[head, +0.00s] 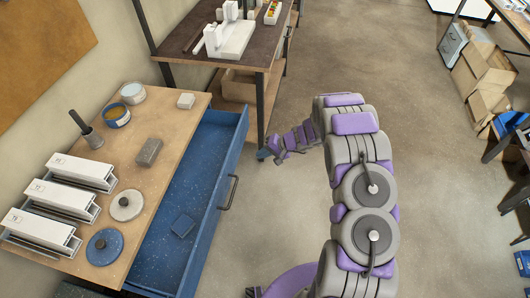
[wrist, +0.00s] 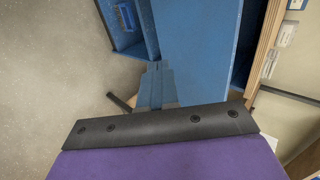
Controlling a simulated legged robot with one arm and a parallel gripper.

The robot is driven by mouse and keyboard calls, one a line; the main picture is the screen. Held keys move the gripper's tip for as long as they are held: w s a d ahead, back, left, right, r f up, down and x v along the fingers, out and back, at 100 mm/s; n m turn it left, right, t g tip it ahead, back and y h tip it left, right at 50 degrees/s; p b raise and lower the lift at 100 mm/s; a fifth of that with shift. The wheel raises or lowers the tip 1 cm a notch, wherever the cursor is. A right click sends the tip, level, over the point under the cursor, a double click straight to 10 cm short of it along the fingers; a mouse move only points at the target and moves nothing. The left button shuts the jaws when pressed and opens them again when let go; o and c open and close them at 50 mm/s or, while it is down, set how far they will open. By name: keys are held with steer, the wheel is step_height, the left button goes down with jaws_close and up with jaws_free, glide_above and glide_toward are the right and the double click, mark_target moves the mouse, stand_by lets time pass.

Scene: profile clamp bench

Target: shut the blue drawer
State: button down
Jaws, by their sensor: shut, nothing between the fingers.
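The blue drawer (head: 185,200) is pulled far out from under the wooden bench top, and its inside shows in the head view. Its front (head: 232,160) faces right and carries a dark handle (head: 228,192). A small blue block (head: 182,226) lies inside. My gripper (head: 263,154) is shut and empty, low and just right of the drawer's far front corner. A gap shows between them in the head view. In the wrist view, the shut fingers (wrist: 157,68) point toward blue surfaces, one a broad panel (wrist: 198,50); contact cannot be told there.
The bench top (head: 165,185) holds white clamp units (head: 80,170), a grey block (head: 148,152), round lids and jars. A dark shelf table (head: 215,50) stands behind, its leg close to my gripper.

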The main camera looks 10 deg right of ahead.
mark_target(236, 158)
steer(key=a+f, duration=0.1)
steer(key=a, duration=0.1)
steer(key=w+a+f+b, duration=0.1)
steer(key=a, duration=0.2)
steer(key=w+a+f, duration=0.1)
steer(key=a, duration=0.2)
steer(key=shift+w+f+b, duration=0.2)
steer(key=shift+f+b, duration=0.2)
steer(key=shift+w, duration=0.1)
steer(key=shift+w+r, duration=0.1)
